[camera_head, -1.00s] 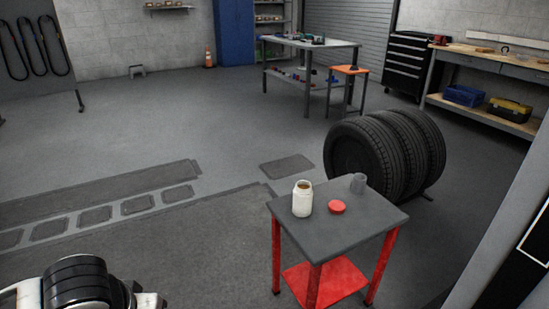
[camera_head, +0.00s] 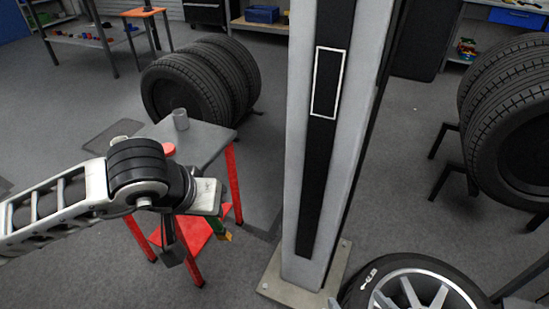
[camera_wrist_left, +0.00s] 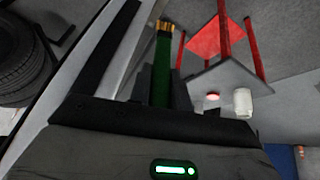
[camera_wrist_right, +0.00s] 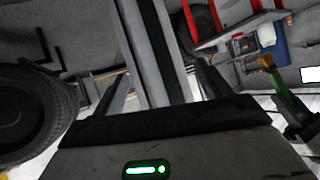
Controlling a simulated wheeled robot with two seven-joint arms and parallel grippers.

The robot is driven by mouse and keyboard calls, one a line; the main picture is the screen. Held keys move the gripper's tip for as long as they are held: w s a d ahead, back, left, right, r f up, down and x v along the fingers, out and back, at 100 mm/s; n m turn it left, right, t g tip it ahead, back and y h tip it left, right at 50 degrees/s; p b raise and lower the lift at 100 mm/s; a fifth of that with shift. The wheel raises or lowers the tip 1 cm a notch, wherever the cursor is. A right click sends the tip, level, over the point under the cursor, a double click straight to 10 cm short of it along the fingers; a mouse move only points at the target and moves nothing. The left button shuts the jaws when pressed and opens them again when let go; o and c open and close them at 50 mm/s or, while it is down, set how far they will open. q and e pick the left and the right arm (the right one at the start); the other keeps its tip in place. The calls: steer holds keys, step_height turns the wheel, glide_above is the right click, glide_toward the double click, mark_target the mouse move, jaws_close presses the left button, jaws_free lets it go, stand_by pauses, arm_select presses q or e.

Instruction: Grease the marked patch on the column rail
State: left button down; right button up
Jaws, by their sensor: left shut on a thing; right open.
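The pale column (camera_head: 298,150) stands at the centre of the head view. Its black rail (camera_head: 316,180) carries the marked patch (camera_head: 328,85), a white rectangle outline, and no grease shows there. My left gripper (camera_wrist_left: 163,95) is shut on a green-handled brush (camera_wrist_left: 162,70) with tan bristles. The brush (camera_head: 217,228) is left of the column, below the patch and apart from it. It also shows in the right wrist view (camera_wrist_right: 270,65). My right gripper (camera_wrist_right: 162,90) is open and empty, with the column ahead of it. I cannot make it out in the head view.
Tyres (camera_head: 190,80) stand behind, and more tyres (camera_head: 510,120) stand right. A wheel (camera_head: 415,288) lies by the column base.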

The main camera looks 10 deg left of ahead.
arm_select(q)
steer(key=w+d+r+m+t+h+b, duration=0.1)
steer(key=w+d+r+t+h+b, duration=0.7)
steer(key=w+b, duration=0.4)
steer(key=shift+w+d+r+m+h+b, duration=0.35)
steer(key=shift+d+r+h+b, duration=0.55)
steer(key=shift+b, duration=1.05)
arm_select(e)
steer(key=w+a+f+n+y, duration=0.1)
steer(key=a+f, duration=0.3)
steer(key=f, duration=0.7)
steer(key=shift+w+t+y, duration=0.15)
steer(key=shift+t+y, duration=0.25)
steer(key=shift+y, duration=0.3)
arm_select(q)
steer(key=shift+d+f, duration=0.15)
steer(key=shift+f, duration=0.05)
